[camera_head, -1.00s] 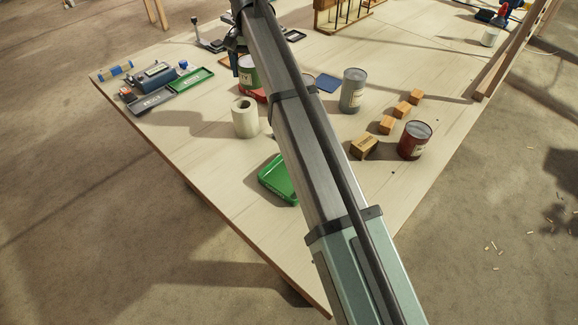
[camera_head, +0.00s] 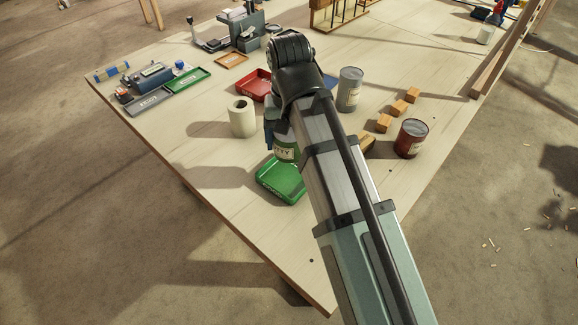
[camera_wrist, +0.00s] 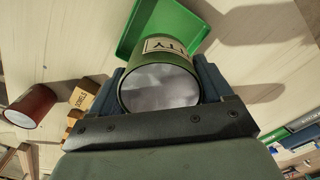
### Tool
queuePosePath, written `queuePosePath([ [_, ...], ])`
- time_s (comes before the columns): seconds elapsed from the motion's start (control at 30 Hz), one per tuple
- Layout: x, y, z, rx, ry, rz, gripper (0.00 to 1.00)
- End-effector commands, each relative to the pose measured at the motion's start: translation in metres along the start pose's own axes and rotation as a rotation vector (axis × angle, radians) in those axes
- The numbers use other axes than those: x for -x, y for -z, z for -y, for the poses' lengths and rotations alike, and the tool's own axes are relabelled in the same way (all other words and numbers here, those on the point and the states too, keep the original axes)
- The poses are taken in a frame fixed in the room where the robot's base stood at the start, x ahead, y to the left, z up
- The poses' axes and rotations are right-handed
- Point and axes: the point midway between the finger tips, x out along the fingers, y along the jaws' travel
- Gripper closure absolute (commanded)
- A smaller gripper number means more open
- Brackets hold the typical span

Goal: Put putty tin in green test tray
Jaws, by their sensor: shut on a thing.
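The putty tin (camera_head: 285,151) is a green can with a cream label, partly hidden behind my arm in the head view. In the wrist view the putty tin (camera_wrist: 160,82) sits between the two fingers of my gripper (camera_wrist: 163,88), its grey end towards the camera. My gripper is shut on it. The green test tray (camera_head: 268,190) lies on the table at the near side. The tin appears over the far part of the tray; I cannot tell whether they touch. The tray also shows beyond the tin in the wrist view (camera_wrist: 130,43).
A cream roll (camera_head: 242,118) stands left of the tin. A red tray (camera_head: 250,84) is farther back. A grey can (camera_head: 349,90), a dark red can (camera_head: 410,138) and several wooden blocks (camera_head: 398,108) stand to the right. The table's near left part is clear.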

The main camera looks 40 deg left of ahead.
Motion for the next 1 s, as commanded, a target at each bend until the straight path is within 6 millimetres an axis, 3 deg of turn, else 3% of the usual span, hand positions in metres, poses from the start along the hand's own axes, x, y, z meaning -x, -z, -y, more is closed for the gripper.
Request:
queuePosePath([
  [0.33,-0.048,-0.001,0.000,-0.001,-0.001,0.002,0.61],
  [0.57,-0.061,0.000,0.000,-0.001,0.000,0.000,0.61],
  [0.83,-0.089,-0.001,0.000,-0.001,0.000,0.001,0.61],
  [1.0,-0.092,0.000,0.000,-0.001,0.000,-0.001,0.61],
])
